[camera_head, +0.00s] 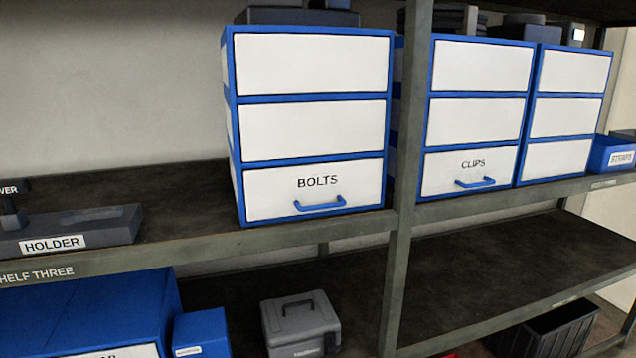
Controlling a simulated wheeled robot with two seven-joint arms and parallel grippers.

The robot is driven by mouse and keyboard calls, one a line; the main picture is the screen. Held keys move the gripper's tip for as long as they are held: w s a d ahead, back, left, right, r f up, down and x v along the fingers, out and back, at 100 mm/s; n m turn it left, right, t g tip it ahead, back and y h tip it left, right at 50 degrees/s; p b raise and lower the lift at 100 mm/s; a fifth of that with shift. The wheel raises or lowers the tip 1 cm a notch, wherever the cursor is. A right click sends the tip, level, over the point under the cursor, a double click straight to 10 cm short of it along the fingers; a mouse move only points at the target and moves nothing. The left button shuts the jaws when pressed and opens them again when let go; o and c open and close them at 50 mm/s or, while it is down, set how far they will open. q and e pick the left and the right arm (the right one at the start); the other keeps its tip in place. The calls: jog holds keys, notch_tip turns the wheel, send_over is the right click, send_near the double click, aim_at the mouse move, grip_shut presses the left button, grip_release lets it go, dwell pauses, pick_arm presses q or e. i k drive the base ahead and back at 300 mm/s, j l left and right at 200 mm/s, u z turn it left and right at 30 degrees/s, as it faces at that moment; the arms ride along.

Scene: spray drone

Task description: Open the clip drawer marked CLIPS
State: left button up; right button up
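The drawer marked CLIPS (468,172) is the bottom white front of a blue-framed cabinet (427,120) on the shelf, right of the upright post. It sits flush with its frame and looks closed. Its blue handle (475,183) is a bar below the label. Neither of my grippers is in view.
A similar cabinet with a drawer marked BOLTS (316,190) stands left of the grey post (403,200). Another cabinet (568,95) adjoins the clips one on the right, then a blue bin (612,157). A grey HOLDER block (70,232) lies at left. A grey case (300,322) sits below.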

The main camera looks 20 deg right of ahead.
aim_at(444, 172)
jog(key=z, duration=1.35)
